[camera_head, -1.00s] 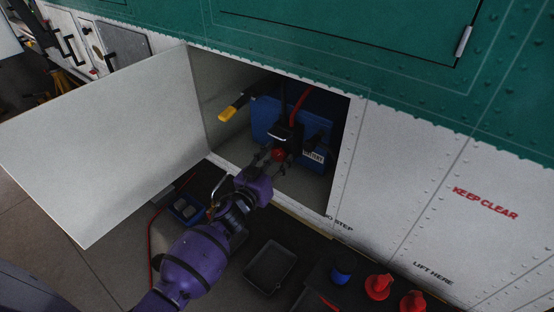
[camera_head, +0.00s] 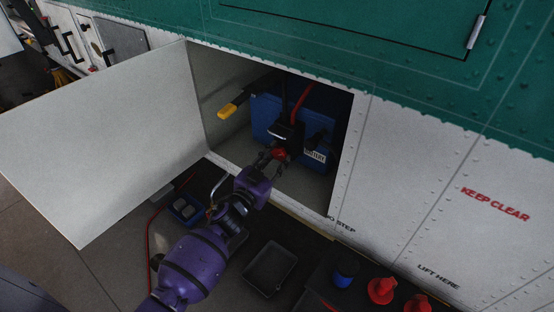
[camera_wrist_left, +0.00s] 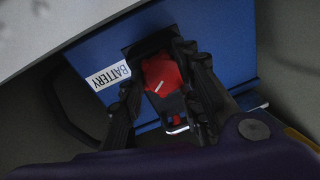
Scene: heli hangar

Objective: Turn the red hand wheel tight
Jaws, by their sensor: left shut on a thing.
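The red hand wheel (camera_head: 279,153) is on a black plug or connector (camera_head: 289,133) at the front of a blue battery (camera_head: 263,117) inside the open bay. In the left wrist view the red hand wheel (camera_wrist_left: 161,74) faces me and bears a pale line mark. My left gripper (camera_head: 271,157) reaches into the bay from below. In the left wrist view the fingers of my left gripper (camera_wrist_left: 164,95) lie on either side of the wheel and are shut on it; their tips partly hide its edges. My right gripper is not in view.
The open white door (camera_head: 105,145) stands left of the bay. A yellow-ended handle (camera_head: 229,111) sticks out inside the bay at left. A black tray (camera_head: 269,268), a blue cup (camera_head: 344,273) and red cones (camera_head: 381,289) stand below. A red cable (camera_head: 299,101) runs up behind the connector.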

